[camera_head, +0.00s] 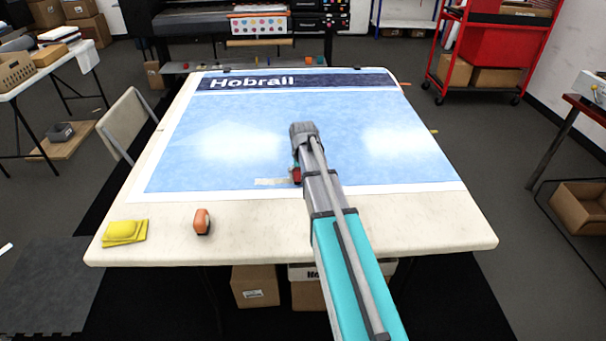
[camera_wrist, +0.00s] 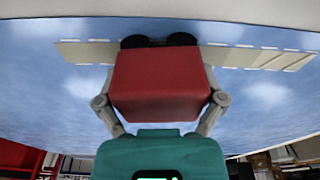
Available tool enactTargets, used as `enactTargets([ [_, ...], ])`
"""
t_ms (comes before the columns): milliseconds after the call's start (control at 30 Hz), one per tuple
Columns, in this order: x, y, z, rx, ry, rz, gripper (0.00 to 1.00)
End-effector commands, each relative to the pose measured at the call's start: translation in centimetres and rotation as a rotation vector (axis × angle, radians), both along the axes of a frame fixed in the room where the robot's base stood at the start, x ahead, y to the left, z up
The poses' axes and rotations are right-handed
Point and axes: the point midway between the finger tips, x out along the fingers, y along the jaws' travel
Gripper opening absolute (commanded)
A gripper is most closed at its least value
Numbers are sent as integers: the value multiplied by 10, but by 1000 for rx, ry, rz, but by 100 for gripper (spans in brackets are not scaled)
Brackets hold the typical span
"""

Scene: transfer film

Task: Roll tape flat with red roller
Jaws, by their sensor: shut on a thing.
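My gripper (camera_wrist: 160,100) is shut on the red roller (camera_wrist: 160,75), with one finger on each side of its red block. Black wheels show at the block's far end, over the middle of the pale tape strip (camera_wrist: 85,52). I cannot tell whether they touch it. The strip runs on both sides of the roller in the wrist view. In the head view, a bit of the roller (camera_head: 296,176) shows beside my arm. The tape's left part (camera_head: 268,182) lies near the blue film's front edge, and my arm hides the rest.
The printed blue film (camera_head: 220,150) covers most of the white table (camera_head: 270,234). A yellow folded cloth (camera_head: 125,232) and an orange tool (camera_head: 202,221) lie at the front left. A chair (camera_head: 125,122) stands at the left edge. The front right tabletop is clear.

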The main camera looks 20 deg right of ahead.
Motion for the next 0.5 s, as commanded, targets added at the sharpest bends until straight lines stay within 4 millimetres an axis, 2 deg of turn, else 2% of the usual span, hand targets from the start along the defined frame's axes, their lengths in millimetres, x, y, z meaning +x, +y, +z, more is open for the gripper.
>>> enactTargets([
  [233, 2, 5, 0, 3, 0, 1, 50],
  [500, 7, 20, 1, 3, 0, 1, 50],
])
